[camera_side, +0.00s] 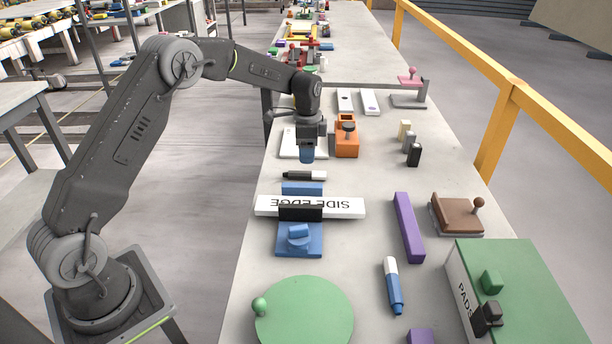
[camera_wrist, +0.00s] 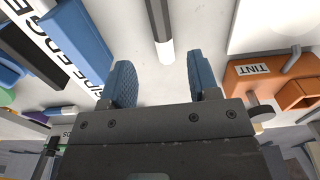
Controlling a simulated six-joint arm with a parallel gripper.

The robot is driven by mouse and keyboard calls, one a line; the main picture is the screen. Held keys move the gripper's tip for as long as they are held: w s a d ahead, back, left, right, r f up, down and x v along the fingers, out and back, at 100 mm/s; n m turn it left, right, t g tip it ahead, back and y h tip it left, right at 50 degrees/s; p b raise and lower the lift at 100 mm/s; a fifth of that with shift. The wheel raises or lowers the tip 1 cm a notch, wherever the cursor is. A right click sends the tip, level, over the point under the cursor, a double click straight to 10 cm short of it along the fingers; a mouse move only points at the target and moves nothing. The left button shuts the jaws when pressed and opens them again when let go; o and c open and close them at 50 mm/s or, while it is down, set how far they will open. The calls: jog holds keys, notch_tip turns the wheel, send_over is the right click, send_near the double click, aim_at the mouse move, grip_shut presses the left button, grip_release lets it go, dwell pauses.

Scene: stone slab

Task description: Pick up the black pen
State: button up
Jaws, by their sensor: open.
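My gripper (camera_side: 307,156) hangs above the slab, just behind the pen. In the wrist view my gripper (camera_wrist: 163,75) shows two blue finger pads apart with nothing between them.
A white SIDE EDGE block (camera_side: 345,207) with blue parts stands in front of the pen. An orange TINT holder (camera_side: 346,143) is close on my gripper's right, and a white plate (camera_side: 290,150) is beside it on the left. Bare slab (camera_side: 365,180) lies right of the pen.

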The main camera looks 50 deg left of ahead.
aim_at(305, 172)
jog(key=f, duration=0.7)
jog(key=shift+s+a+f, duration=0.15)
jog(key=shift+a+f, duration=0.1)
jog(key=shift+f, duration=0.05)
jog(key=c, duration=0.9)
